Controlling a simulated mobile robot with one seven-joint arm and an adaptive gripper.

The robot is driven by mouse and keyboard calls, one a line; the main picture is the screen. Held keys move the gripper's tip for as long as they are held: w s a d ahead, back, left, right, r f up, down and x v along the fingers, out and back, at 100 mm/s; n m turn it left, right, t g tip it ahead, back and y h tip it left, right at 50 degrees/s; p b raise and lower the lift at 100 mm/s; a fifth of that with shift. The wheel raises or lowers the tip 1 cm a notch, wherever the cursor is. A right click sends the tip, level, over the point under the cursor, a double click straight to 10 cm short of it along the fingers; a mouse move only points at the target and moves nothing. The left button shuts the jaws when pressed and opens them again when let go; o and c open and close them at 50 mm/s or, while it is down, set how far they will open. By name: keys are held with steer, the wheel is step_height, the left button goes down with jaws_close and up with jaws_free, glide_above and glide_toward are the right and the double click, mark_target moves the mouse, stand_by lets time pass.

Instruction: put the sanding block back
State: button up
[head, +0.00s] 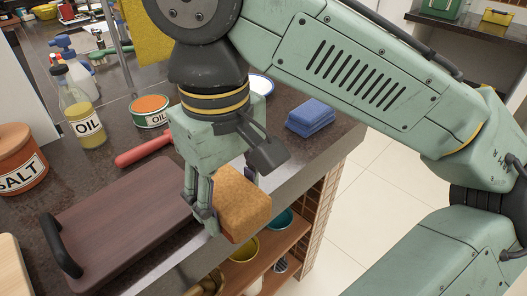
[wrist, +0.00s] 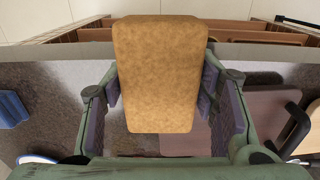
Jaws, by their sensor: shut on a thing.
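A tan, cork-like block, which I take as the sanding block (head: 246,207), is held in my gripper (head: 228,200). The fingers close on its two sides. In the wrist view the block (wrist: 160,72) fills the space between the purple-padded fingers (wrist: 162,95) and juts out beyond them. The block hangs near the counter's front edge, right of a dark wooden board. Whether it touches the counter is hidden.
The dark board (head: 125,215) with a black handle lies on the counter. A blue block (head: 311,118) is at right. Bowls (head: 243,247) sit on the shelf below.

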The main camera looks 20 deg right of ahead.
steer(key=w+d+p, duration=0.1)
steer(key=w+d, duration=0.1)
steer(key=w, duration=0.2)
steer(key=w+d, duration=0.3)
steer(key=w, duration=0.1)
steer(key=w+d+f+p, duration=0.1)
steer(key=w+d, duration=0.1)
steer(key=w, duration=0.2)
steer(key=shift+w+d+f+p, duration=0.1)
steer(key=shift+w+d+p, duration=0.05)
steer(key=shift+d+p, duration=0.25)
steer(key=f, duration=0.3)
steer(key=shift+w+d+p, duration=0.25)
steer(key=shift+p, duration=0.1)
steer(key=shift+f, duration=0.4)
steer(key=shift+f, duration=0.1)
steer(key=o, duration=1.3)
step_height(320, 180, up, 12)
steer(key=shift+r, duration=0.15)
